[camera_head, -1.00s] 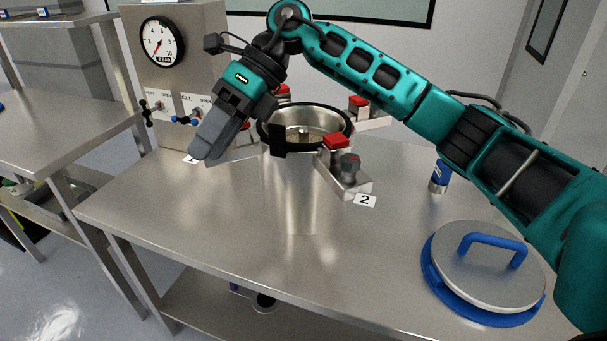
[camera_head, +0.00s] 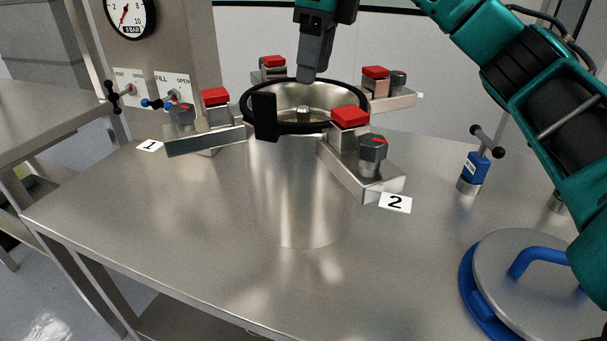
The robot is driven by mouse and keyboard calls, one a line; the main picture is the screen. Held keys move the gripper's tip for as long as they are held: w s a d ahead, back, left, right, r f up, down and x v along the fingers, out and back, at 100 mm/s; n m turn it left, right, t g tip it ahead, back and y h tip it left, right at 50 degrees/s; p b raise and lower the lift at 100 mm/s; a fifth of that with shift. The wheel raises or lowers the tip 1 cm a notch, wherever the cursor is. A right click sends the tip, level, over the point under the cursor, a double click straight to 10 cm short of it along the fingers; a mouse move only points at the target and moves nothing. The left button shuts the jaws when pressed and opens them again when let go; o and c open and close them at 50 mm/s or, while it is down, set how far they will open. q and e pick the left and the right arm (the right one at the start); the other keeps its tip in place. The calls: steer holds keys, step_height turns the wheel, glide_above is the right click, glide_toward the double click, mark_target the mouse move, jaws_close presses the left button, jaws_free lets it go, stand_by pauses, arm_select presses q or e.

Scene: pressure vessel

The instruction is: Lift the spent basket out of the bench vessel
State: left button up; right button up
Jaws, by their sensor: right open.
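The bench vessel (camera_head: 295,195) is an open steel cylinder with a black rim, standing on the steel bench. Inside its mouth I see the spent basket's speckled top with a small metal knob (camera_head: 303,114) at the centre; the rest of the basket is hidden by the vessel wall. My right gripper (camera_head: 308,76) comes down from the top, over the far part of the vessel's mouth. It is open, seen edge-on, and its tips appear above and apart from the knob. My left gripper is not in view.
Red-topped clamps surround the rim, including one by label 2 (camera_head: 350,119) and one by label 1 (camera_head: 216,97). The lid with a blue handle (camera_head: 545,262) lies at the right. A blue tool (camera_head: 472,170) stands behind it. A gauge (camera_head: 128,14) and valves are at left. The front bench is clear.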

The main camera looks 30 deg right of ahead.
mark_target(304, 107)
steer(key=f, duration=0.3)
steer(key=w+f+b, duration=0.1)
steer(key=f, duration=0.2)
steer(key=a+f, duration=0.1)
steer(key=f, duration=0.2)
steer(key=shift+w+f+b, duration=0.1)
steer(key=shift+w+b, duration=0.2)
steer(key=shift+b, duration=0.05)
jaws_close()
stand_by(0.9)
steer(key=shift+r, duration=0.2)
